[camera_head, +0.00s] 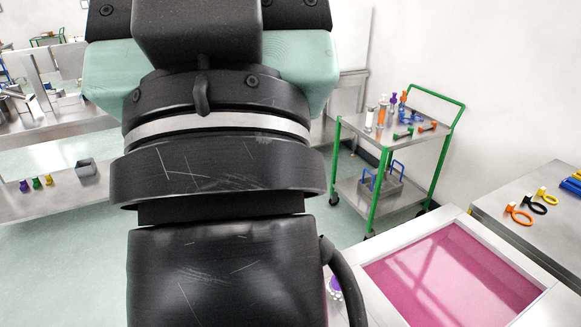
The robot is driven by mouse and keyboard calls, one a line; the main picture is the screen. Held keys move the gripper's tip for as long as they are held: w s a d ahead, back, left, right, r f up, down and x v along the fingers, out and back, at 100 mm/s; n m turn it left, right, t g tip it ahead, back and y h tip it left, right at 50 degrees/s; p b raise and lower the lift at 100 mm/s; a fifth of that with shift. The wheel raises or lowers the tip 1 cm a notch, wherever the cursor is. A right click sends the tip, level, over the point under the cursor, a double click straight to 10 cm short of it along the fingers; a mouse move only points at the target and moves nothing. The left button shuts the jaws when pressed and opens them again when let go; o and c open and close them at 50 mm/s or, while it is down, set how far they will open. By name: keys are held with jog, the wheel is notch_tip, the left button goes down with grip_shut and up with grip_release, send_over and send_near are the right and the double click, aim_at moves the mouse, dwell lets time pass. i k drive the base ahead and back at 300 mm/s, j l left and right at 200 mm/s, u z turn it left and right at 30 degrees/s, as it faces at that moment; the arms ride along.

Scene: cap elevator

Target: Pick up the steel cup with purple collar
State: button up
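A small object with a purple part and a pale, silvery rim (335,286) shows beside the right edge of my arm, on the near left border of the pink-panelled table. Most of it is hidden behind my arm, so I cannot tell whether it is the steel cup with purple collar. My arm's black and mint-green links fill the middle of the view. The fingers of my gripper do not show, so I cannot see whether they hold anything.
A green-framed cart (385,150) at the back right carries bottles and coloured tools. A steel table (520,200) at right holds orange, black and yellow ring-handled tools. A left bench (60,203) holds small coloured items and a grey box (86,167). The pink panel (455,275) is bare.

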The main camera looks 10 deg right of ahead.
aim_at(333, 287)
jog(key=i+l+z, duration=0.25)
jog(key=l, duration=0.2)
jog(key=i+l+z, duration=0.3)
jog(key=i+l, duration=0.1)
